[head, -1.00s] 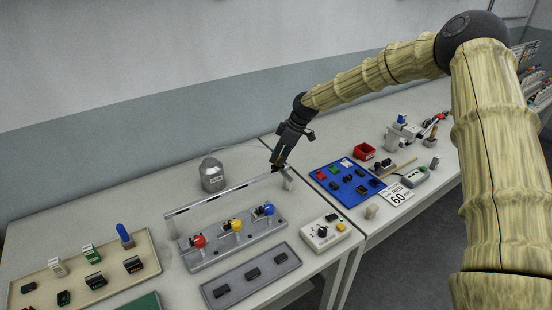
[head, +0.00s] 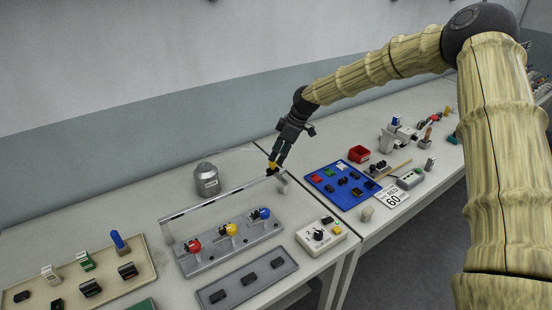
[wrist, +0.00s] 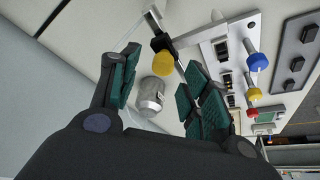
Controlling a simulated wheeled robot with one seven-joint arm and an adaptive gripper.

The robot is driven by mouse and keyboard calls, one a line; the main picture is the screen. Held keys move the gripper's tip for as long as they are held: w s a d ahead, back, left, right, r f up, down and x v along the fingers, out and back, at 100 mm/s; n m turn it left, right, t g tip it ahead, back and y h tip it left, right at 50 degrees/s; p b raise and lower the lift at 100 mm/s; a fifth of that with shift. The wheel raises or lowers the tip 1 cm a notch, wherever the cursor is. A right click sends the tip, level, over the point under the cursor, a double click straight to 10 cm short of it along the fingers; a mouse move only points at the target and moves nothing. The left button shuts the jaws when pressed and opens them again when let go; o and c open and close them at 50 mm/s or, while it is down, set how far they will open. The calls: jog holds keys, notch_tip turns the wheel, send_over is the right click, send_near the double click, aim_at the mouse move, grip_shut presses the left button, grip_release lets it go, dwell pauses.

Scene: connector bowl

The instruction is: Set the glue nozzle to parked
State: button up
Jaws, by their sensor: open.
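A clear rail with dark bands (head: 215,200) runs above the back of the grey connector fixture. At its right end is a small black slider with a yellow knob (wrist: 162,66), which looks like the glue nozzle; it also shows in the head view (head: 272,166). My gripper (wrist: 163,58) is open above this end, with the yellow knob between its green-padded fingers in the wrist view. I cannot tell whether either finger touches it. In the head view my gripper (head: 277,158) partly covers the slider.
A grey lidded pot (head: 207,182) stands behind the rail. Red, yellow and blue knobs (head: 228,231) stand on the fixture in front. A control box with a black dial (head: 320,236) is to the right, near a blue tray (head: 330,184). Table behind the rail is largely clear.

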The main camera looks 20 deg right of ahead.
jog(key=v, duration=0.8)
jog(key=shift+r, duration=0.3)
jog(key=shift+d, duration=0.15)
jog(key=shift+r, duration=0.1)
